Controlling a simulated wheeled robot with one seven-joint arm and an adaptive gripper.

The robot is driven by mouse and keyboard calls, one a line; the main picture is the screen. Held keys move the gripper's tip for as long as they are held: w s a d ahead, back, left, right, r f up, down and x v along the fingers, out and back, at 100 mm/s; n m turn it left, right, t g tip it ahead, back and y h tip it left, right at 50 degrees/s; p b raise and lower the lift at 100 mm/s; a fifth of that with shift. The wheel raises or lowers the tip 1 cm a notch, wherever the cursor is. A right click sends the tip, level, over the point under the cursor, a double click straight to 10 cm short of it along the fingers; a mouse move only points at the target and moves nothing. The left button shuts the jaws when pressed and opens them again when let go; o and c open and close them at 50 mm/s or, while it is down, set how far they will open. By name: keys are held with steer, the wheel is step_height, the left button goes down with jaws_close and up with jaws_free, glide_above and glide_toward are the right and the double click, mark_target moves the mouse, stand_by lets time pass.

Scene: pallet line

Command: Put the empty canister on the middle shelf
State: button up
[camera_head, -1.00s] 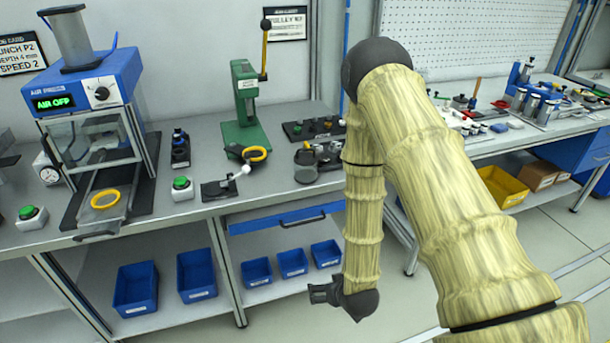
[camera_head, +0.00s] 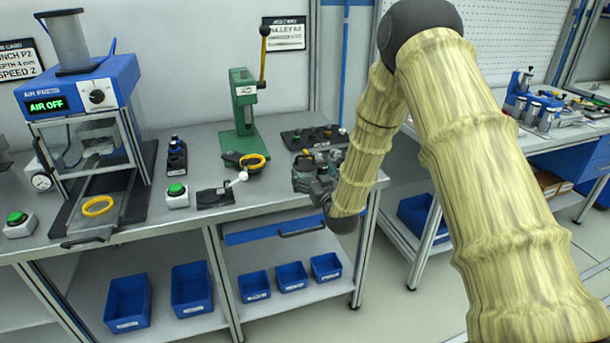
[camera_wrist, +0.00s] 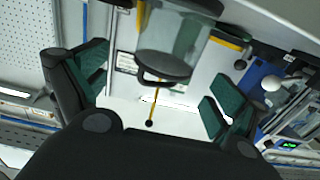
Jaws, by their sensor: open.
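A clear canister (camera_wrist: 178,38) with a dark round lid (camera_wrist: 163,67) shows at the top middle of the wrist view, ahead of my gripper (camera_wrist: 155,82) and between the lines of its fingers. The fingers with green pads are spread apart and hold nothing. In the head view my gripper (camera_head: 303,180) is at bench height by the right end of the workbench. It hides most of the canister there. I cannot tell whether the canister is empty. No shelf can be made out as the middle one.
The workbench (camera_head: 262,198) carries a blue press (camera_head: 84,92), a green lever press (camera_head: 243,100) with a yellow ring (camera_head: 252,161), and a dark tray (camera_head: 315,137) behind my gripper. Blue bins (camera_head: 192,289) stand on the lower shelf. A gap separates the second bench.

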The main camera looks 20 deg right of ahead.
mark_target(305, 164)
steer(key=shift+w+a+r+p, duration=0.1)
steer(key=shift+w+p, duration=0.15)
steer(key=shift+w, duration=0.7)
steer(key=shift+w+a+f+p, duration=0.15)
steer(key=shift+w+p, duration=0.15)
steer(key=shift+w, duration=0.7)
steer(key=shift+w+a+r+p, duration=0.15)
steer(key=shift+w+p, duration=0.1)
steer(key=shift+w, duration=0.7)
steer(key=c, duration=1.3)
steer(key=shift+r, duration=0.1)
